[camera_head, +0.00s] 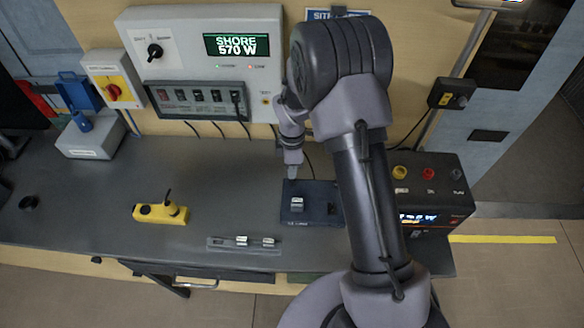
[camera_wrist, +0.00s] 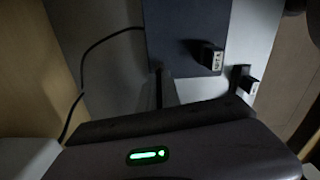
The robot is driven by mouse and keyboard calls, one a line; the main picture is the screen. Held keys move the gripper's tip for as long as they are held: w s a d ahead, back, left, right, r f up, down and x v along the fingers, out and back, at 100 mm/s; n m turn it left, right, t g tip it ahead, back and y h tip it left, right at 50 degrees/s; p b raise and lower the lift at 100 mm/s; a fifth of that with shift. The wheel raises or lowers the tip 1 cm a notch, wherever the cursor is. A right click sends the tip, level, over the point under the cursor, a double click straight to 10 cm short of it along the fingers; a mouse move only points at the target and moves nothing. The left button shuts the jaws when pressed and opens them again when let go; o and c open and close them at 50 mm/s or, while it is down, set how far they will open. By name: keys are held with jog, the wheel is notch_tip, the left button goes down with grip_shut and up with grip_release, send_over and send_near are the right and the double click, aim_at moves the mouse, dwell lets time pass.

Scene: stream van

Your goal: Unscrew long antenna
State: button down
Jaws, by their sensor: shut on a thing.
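A dark blue box (camera_head: 312,215) lies on the grey bench under my arm, and it also shows in the wrist view (camera_wrist: 185,30). My gripper (camera_head: 292,172) points down at the box's back left edge. In the wrist view its fingers are shut on a thin dark rod (camera_wrist: 158,88) at the box's edge, apparently the long antenna. Most of the rod is hidden by the gripper, so its length and thread cannot be seen. A small pale-faced block (camera_head: 297,203) sits on the box, and it shows in the wrist view (camera_wrist: 212,58).
A grey strip (camera_head: 225,246) with small pale-faced blocks lies at the bench's front. A yellow handheld unit (camera_head: 150,213) lies left. A dark instrument (camera_head: 440,195) stands right, partly behind my arm. A power panel (camera_head: 205,55) is behind. A black cable (camera_wrist: 90,55) runs beside the box.

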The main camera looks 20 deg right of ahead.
jog(key=shift+n, duration=0.5)
jog(key=shift+r+p, duration=1)
jog(key=shift+r, duration=0.05)
notch_tip(320, 180, up, 3)
jog(key=shift+p, duration=1.1)
